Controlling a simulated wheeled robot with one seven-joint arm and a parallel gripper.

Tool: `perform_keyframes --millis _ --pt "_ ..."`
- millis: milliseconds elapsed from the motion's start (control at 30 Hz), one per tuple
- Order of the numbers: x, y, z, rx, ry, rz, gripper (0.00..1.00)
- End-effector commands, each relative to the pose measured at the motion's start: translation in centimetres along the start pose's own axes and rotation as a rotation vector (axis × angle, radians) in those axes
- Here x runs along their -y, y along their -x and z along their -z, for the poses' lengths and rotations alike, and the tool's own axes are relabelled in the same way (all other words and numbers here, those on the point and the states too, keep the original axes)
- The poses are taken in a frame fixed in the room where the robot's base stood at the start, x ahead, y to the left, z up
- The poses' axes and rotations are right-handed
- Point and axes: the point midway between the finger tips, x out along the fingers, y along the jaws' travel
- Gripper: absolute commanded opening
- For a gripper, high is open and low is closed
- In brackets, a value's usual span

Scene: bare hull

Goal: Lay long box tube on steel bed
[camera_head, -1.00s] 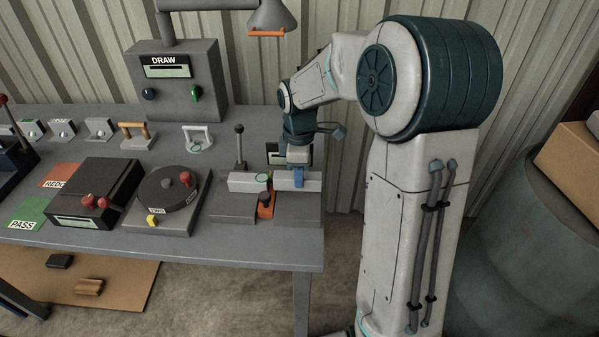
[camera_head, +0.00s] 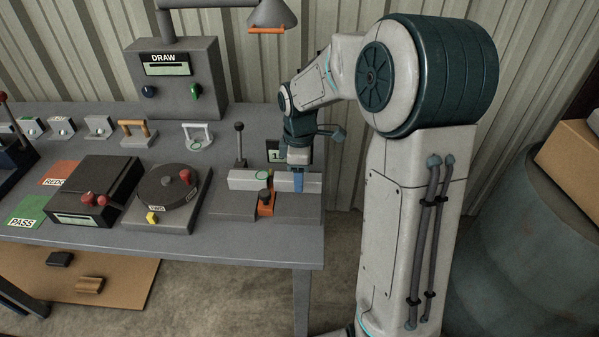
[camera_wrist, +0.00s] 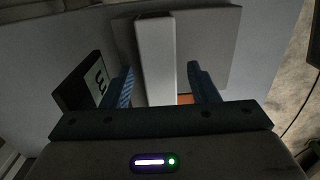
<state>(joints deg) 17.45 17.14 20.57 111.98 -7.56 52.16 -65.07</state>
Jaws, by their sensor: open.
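The long box tube, a pale grey square bar (camera_head: 250,181), lies level along the back of the grey steel bed (camera_head: 233,208) at the right end of the bench. In the wrist view the tube (camera_wrist: 156,60) runs between my fingers, its dark open end at the top, over the grey bed plate (camera_wrist: 208,45). My gripper (camera_head: 297,181) is over the tube's right part. It also shows in the wrist view (camera_wrist: 164,85), open, with a gap on either side of the tube. One blue finger hides a little of the tube in the head view.
An orange clamp with a dark knob (camera_head: 266,200) is at the bed's middle. A lever (camera_head: 239,143) and a small display (camera_head: 274,152) stand behind the bed. A turntable (camera_head: 166,192) and a dark box with red knobs (camera_head: 97,190) are to the left.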

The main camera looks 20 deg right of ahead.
Motion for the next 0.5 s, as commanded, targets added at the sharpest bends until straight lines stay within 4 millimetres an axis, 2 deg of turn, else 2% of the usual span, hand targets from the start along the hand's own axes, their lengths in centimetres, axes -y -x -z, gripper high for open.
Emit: perform_keyframes --millis 167,500 --pt "-0.1 2.1 0.0 0.000 -0.001 -0.004 0.54" --pt "-0.1 9.5 0.0 -0.001 -0.001 -0.004 0.54"
